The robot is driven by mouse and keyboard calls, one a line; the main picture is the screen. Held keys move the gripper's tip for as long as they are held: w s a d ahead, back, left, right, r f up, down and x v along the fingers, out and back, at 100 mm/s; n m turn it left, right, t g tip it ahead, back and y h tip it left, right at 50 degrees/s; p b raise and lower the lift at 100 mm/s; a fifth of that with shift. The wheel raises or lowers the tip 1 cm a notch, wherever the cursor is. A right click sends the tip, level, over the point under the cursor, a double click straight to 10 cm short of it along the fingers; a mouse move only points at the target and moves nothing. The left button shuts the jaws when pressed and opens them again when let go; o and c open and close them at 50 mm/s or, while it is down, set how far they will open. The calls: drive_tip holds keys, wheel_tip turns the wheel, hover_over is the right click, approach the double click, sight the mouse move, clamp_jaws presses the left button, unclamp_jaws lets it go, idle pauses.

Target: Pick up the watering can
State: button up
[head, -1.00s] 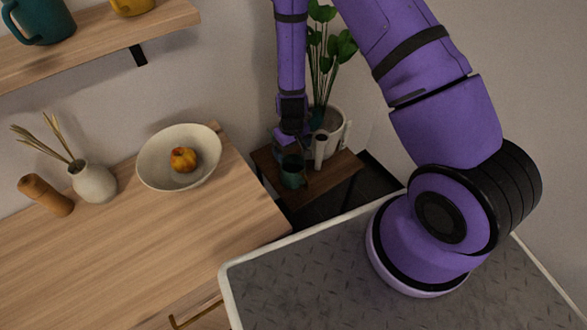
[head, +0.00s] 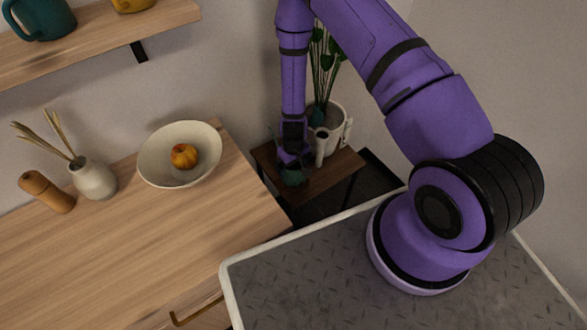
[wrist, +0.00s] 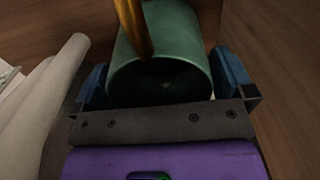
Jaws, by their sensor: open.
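The watering can looks like a dark green round vessel (head: 293,179) on the small table (head: 335,166) in the head view, partly hidden by my gripper (head: 291,158). In the wrist view the green vessel (wrist: 180,40) shows its open, dark mouth, and a gold bar (wrist: 132,25), perhaps its handle, crosses in front. My gripper (wrist: 163,80) is open, with one blue finger on each side of the vessel. I cannot tell whether the fingers touch it.
A pale cylinder (head: 321,148) stands close to the right of my gripper and shows at the left of the wrist view (wrist: 45,105). A potted plant (head: 334,118) is behind. A wooden counter (head: 130,250) with a bowl (head: 154,173) lies to the left.

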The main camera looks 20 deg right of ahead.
drive_tip(key=shift+f, duration=0.25)
drive_tip(key=shift+c, duration=0.5)
drive_tip(key=c, duration=0.8)
drive_tip(key=shift+r, duration=0.2)
